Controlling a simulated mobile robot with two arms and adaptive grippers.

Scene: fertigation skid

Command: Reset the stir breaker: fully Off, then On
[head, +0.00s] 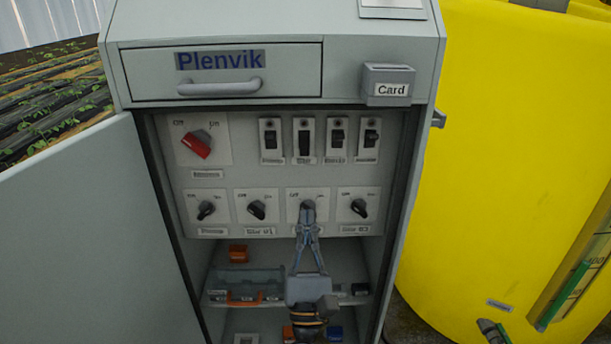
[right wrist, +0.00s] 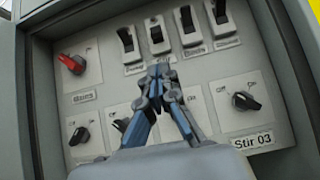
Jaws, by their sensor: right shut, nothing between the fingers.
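A row of several small breakers sits at the upper right of the panel in the open cabinet. The second from the left (head: 304,142) has a short blurred label that may read Stir; its black lever looks longer and lower than its neighbours', but I cannot tell Off from On. It also shows in the right wrist view (right wrist: 157,36). My right gripper (head: 308,210) is shut and empty, its fingertips in front of the third lower knob in the head view. In the right wrist view its tips (right wrist: 161,72) show below the breakers. My left gripper is not in view.
A red main knob (head: 196,146) is at the panel's upper left. Several black knobs line the lower row, the right one (head: 359,208) labelled Stir 03. The open door (head: 80,230) stands left, a card holder (head: 389,82) above, shelves with small parts below, a yellow tank (head: 510,160) right.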

